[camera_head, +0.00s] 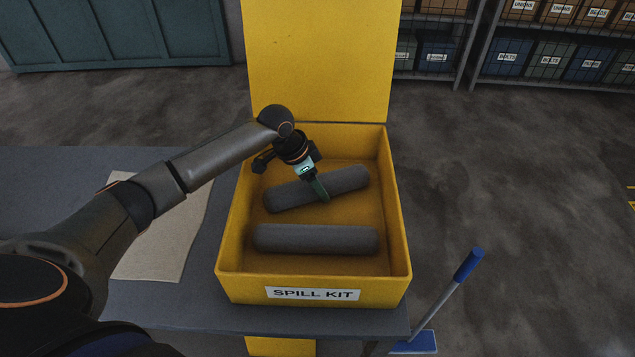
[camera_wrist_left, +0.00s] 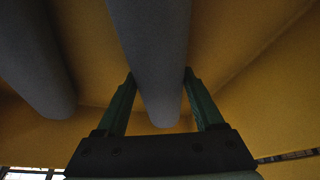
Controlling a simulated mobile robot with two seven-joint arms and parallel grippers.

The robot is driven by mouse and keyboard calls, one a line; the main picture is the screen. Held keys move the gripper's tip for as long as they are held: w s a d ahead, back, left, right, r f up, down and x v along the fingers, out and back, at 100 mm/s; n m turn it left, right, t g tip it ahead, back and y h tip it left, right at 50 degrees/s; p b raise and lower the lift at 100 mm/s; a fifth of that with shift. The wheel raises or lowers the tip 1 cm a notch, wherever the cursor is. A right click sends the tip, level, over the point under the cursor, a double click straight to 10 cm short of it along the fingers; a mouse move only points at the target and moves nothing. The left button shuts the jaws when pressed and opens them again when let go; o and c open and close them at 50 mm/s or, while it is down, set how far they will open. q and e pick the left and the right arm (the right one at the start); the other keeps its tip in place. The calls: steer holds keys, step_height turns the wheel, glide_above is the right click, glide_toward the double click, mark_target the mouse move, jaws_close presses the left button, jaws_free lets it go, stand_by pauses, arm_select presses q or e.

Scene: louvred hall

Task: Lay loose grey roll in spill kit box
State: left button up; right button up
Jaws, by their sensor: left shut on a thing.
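The yellow spill kit box (camera_head: 228,250) stands open on the table, its lid raised at the back. A grey roll (camera_head: 345,181) is in the rear half of the box, slightly tilted, its right end farther back. My left gripper (camera_head: 320,188) is shut on this roll; in the left wrist view the fingers (camera_wrist_left: 160,95) are on either side of the roll (camera_wrist_left: 155,60). A second grey roll (camera_head: 315,238) lies along the front of the box; it also shows in the left wrist view (camera_wrist_left: 35,60). Whether the held roll touches the floor cannot be told. My right gripper is not in view.
A beige cloth or mat (camera_head: 160,240) lies on the grey table (camera_head: 50,180) left of the box. A blue-handled tool (camera_head: 455,285) stands right of the table. Shelves with labelled bins (camera_head: 550,60) are at the back right.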

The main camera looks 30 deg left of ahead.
arm_select(q)
steer(key=o, duration=1.5)
steer(key=shift+f, duration=0.1)
steer(key=shift+c, duration=0.2)
steer(key=p+v, duration=0.1)
steer(key=v, duration=1.1)
steer(key=shift+s, duration=0.1)
